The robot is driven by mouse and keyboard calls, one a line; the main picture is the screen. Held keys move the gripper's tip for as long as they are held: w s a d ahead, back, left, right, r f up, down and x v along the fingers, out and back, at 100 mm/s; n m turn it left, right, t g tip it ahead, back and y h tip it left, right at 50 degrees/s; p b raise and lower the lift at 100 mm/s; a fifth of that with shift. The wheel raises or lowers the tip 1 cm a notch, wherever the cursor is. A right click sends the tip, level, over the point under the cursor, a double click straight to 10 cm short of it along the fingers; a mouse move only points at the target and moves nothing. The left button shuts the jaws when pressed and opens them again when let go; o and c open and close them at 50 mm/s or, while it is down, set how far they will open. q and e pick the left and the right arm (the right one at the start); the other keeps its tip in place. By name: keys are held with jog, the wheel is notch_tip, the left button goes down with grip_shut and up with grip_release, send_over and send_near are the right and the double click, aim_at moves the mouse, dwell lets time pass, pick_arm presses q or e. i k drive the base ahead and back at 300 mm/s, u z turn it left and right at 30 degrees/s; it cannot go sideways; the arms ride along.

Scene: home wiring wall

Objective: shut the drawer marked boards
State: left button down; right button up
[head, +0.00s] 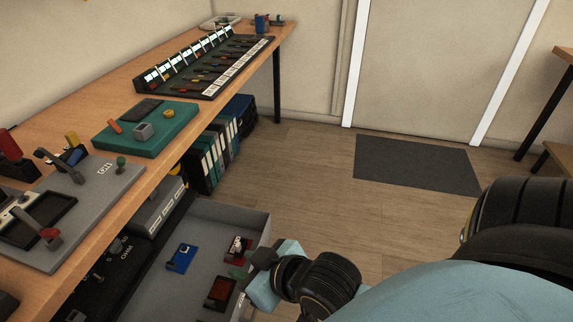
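A grey drawer (232,217) stands pulled out from under the workbench, in the lower middle of the head view. Inside lie a blue board (181,258), a red board (220,292) and a small dark red and white part (239,246). The drawer's outer front faces away, so no "boards" marking can be read on it. My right gripper (250,276), with light blue parts, is at the drawer's front edge and hides part of it. I cannot tell whether it touches. Its fingertips are too unclear to show open or shut. My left gripper is not in view.
The wooden workbench (120,86) above carries a grey panel with levers (88,200), a green board (148,128) and a long black rack (208,70). Several binders (212,155) stand below it. The floor around the dark mat (415,165) is clear.

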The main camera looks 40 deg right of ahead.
aim_at(163, 295)
jog(key=z, duration=1.5)
jog(key=k, duration=0.8)
jog(key=u, duration=0.65)
jog(key=i, duration=0.5)
jog(key=u, duration=0.1)
